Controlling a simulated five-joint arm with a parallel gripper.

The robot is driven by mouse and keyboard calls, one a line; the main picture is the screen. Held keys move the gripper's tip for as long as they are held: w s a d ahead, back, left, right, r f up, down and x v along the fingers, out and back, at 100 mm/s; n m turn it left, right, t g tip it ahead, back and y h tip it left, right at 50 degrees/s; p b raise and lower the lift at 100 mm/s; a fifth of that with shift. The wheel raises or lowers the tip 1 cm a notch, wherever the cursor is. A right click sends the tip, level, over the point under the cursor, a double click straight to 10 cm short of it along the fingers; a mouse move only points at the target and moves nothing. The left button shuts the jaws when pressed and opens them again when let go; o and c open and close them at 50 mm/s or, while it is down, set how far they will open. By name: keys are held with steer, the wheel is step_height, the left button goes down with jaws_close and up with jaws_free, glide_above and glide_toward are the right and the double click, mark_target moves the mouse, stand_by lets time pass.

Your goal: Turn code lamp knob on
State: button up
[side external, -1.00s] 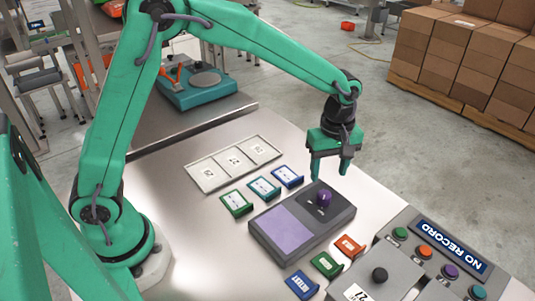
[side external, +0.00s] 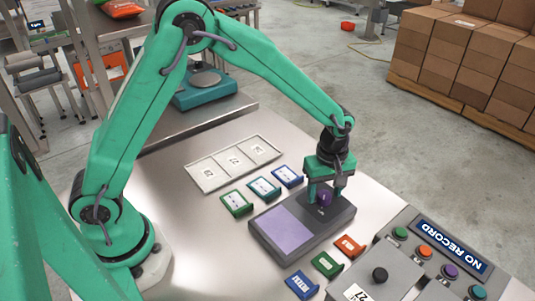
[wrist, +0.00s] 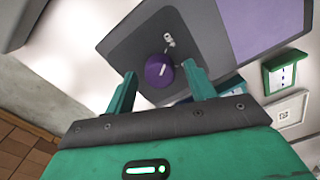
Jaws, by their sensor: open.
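The code lamp is a dark grey box with a light purple panel (side external: 287,230) on the steel table. Its purple knob (side external: 325,197) stands on the dark part at the box's far right end. In the wrist view the round knob (wrist: 159,70) has a white mark on its top. My gripper (side external: 325,197) points down over that end. Its two green fingers are open, one on each side of the knob. In the wrist view the fingertips (wrist: 156,77) flank the knob with gaps. Part of the knob is hidden by a finger in the side view.
Blue, teal and green tags (side external: 264,188) lie behind the box, near a white three-part tray (side external: 207,174). Orange, green and blue tags (side external: 327,264) lie in front. A console with coloured buttons and a "NO RECORD" display (side external: 452,246) stands at the right.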

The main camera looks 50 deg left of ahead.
steer(key=shift+c, duration=0.4)
steer(key=c, duration=0.9)
steer(key=shift+m, duration=0.4)
steer(key=m, duration=0.9)
steer(key=shift+r+m, duration=0.1)
steer(key=shift+m, duration=0.2)
steer(key=m, duration=0.3)
steer(key=shift+m, duration=0.3)
steer(key=o, duration=1)
